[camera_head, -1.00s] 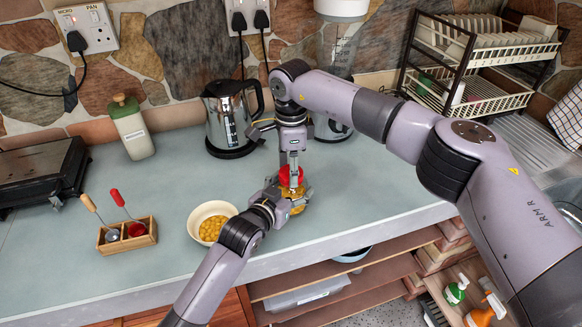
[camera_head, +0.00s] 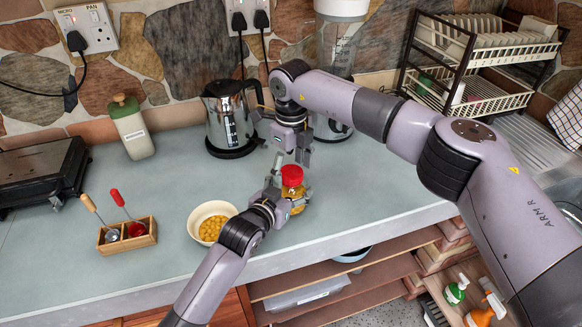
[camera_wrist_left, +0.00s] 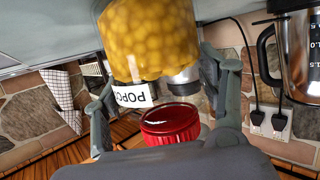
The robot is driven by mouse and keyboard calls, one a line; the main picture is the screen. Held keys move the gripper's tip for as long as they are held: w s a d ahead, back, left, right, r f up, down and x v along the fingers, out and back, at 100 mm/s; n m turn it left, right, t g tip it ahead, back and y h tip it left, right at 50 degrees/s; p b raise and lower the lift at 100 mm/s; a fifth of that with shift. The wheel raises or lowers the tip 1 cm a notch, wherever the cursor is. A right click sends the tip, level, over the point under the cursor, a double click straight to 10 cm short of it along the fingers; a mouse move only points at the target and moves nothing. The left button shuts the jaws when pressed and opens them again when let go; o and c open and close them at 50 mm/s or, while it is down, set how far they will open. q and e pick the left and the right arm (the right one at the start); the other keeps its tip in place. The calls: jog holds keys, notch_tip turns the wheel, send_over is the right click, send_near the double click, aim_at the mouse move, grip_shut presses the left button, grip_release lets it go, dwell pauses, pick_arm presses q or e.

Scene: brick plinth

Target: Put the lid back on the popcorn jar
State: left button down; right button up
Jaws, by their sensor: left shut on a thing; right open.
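That gripper is shut on the jar. The jar also fills the top of the left wrist view (camera_wrist_left: 150,40), upside down, with its white label showing. The red lid (camera_head: 291,175) sits at the jar's mouth; it also shows in the left wrist view (camera_wrist_left: 170,124), between the fingers. I cannot tell how firmly it is seated. My right gripper (camera_head: 291,159) is open and empty just above the lid.
A bowl (camera_head: 206,222) of yellow kernels stands left of the jar, with a wooden holder (camera_head: 130,238) beyond it. A steel kettle (camera_head: 230,120) stands behind. The counter's front edge (camera_head: 330,245) is close. Free counter lies right of the jar.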

notch_tip(320, 180, up, 12)
dwell(0.7)
pick_arm(q)
jog(key=shift+c, duration=1.2)
grip_release()
jog(key=v, duration=1.2)
